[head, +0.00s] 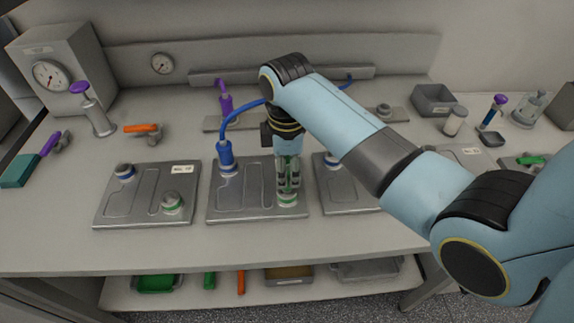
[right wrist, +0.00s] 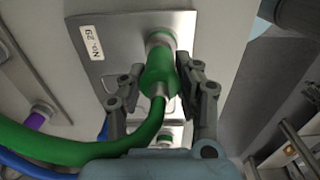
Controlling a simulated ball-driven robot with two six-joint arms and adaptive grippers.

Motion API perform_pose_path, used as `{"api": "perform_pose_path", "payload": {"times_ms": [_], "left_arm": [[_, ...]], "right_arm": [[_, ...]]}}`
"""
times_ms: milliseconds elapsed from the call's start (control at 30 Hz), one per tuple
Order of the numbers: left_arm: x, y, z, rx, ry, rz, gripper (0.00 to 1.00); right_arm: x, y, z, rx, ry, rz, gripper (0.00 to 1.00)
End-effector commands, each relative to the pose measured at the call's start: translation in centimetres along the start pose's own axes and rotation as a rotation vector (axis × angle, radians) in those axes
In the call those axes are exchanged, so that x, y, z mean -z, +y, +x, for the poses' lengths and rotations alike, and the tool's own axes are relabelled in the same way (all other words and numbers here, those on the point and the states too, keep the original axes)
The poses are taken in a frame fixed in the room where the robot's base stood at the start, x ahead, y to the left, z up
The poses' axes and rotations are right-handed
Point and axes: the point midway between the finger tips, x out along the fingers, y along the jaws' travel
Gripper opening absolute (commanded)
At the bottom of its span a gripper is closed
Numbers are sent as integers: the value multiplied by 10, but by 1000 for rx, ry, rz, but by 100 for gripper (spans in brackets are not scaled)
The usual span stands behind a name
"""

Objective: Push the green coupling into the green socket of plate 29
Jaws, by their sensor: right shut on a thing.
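Plate 29 (right wrist: 122,65), with its "No. 29" label (right wrist: 91,43), shows in the right wrist view. It appears to be the middle grey plate (head: 237,212) in the head view; its label is hidden there. My right gripper (head: 288,190) is shut on the green coupling (right wrist: 158,72), whose green hose (right wrist: 75,150) trails left. The coupling points down at the green socket (head: 287,201), near the plate's front right corner. The coupling's end is at or just above the socket (right wrist: 160,39); I cannot tell whether it is seated. My left gripper is out of view.
A blue coupling (head: 226,157) with a blue hose stands at the middle plate's back left. Similar plates lie left (head: 130,210) and right (head: 340,199). A purple-topped fitting (head: 226,103) stands behind. The bench front is clear.

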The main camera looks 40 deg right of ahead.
Motion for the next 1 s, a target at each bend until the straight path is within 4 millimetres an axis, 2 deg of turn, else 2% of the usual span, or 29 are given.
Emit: {"api": "perform_pose_path", "payload": {"times_ms": [1000], "left_arm": [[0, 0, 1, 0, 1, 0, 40]], "right_arm": [[0, 0, 10, 0, 0, 0, 0]]}}
